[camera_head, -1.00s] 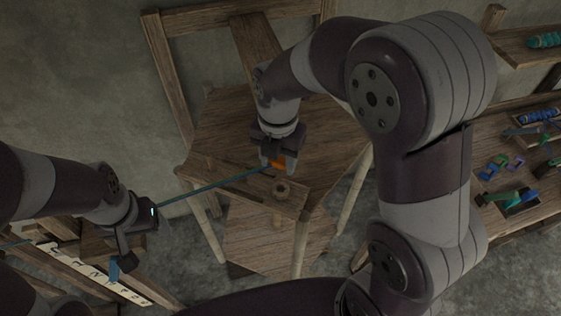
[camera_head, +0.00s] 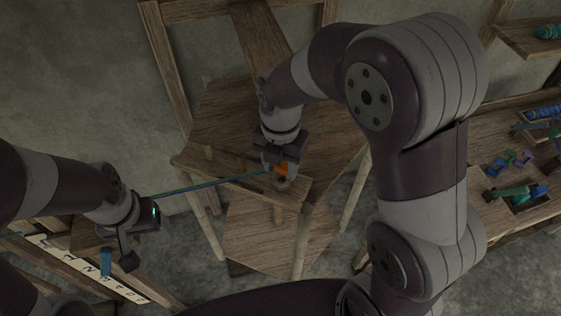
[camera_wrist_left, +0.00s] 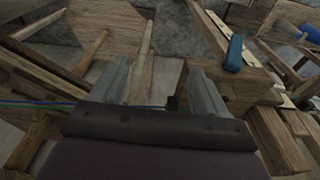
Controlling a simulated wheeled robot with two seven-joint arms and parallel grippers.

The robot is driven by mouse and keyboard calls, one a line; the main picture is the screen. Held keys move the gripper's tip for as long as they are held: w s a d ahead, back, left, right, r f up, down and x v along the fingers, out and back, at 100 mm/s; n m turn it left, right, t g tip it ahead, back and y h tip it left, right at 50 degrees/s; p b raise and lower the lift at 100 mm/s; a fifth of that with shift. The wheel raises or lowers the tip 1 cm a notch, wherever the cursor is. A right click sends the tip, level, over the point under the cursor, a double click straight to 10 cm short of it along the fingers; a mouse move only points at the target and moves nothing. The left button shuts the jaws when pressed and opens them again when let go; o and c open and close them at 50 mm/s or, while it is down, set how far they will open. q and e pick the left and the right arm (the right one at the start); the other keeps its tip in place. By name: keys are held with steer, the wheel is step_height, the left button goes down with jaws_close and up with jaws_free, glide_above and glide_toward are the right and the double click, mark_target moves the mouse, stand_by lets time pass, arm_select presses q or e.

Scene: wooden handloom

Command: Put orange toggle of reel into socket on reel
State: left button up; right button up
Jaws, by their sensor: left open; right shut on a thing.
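My right gripper (camera_head: 280,168) is shut on the orange toggle (camera_head: 283,170) in the head view. It holds the toggle right at the round wooden socket (camera_head: 283,184) on the reel's board (camera_head: 300,190). The gripper and toggle partly cover the socket, so I cannot tell whether the toggle is inside it or just above. A blue-green thread (camera_head: 210,186) runs from the toggle's area leftward toward my left gripper. My left gripper (camera_head: 128,252) is at the lower left, away from the reel. In the left wrist view its two fingers (camera_wrist_left: 160,85) stand apart with nothing clasped between them.
A wooden rail with a lettered white strip (camera_head: 85,268) lies at the lower left. A blue piece (camera_wrist_left: 233,54) shows in the left wrist view. At the right, a bench (camera_head: 490,150) holds several coloured items. My right arm spans the middle.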

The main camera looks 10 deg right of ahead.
steer(key=shift+w, duration=0.1)
steer(key=shift+f, duration=0.1)
stand_by(0.3)
steer(key=shift+f+b, duration=0.4)
steer(key=shift+f, duration=0.4)
steer(key=shift+f, duration=0.1)
steer(key=shift+f+b, duration=0.5)
steer(key=shift+f, duration=0.15)
